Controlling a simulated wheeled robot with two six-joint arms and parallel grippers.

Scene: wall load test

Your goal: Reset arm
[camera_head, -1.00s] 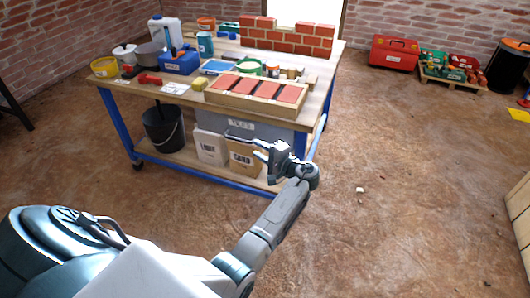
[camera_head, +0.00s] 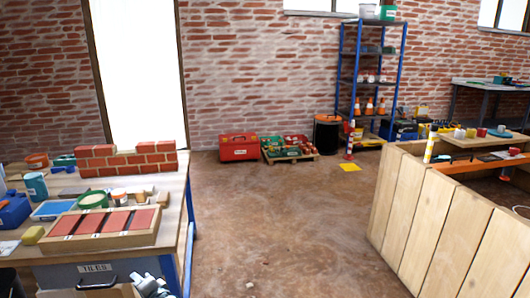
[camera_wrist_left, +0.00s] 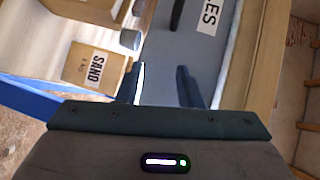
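My left gripper (camera_head: 152,286) shows only in part at the bottom edge of the head view, in front of the workbench (camera_head: 174,214). In the left wrist view its two fingers (camera_wrist_left: 163,84) stand apart with nothing between them, so it is open. Beyond them is the grey bin marked TILES (camera_wrist_left: 203,45), which also shows under the bench in the head view (camera_head: 60,273). A bag marked SAND (camera_wrist_left: 98,68) lies to the left in the wrist view. The right gripper is not in view.
The bench carries a small brick wall (camera_head: 128,160) and a wooden tray of red tiles (camera_head: 62,244). A red toolbox (camera_head: 239,148) and a loaded pallet (camera_head: 289,150) stand by the wall. A wooden plank enclosure (camera_head: 418,225) is at right. The middle floor is clear.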

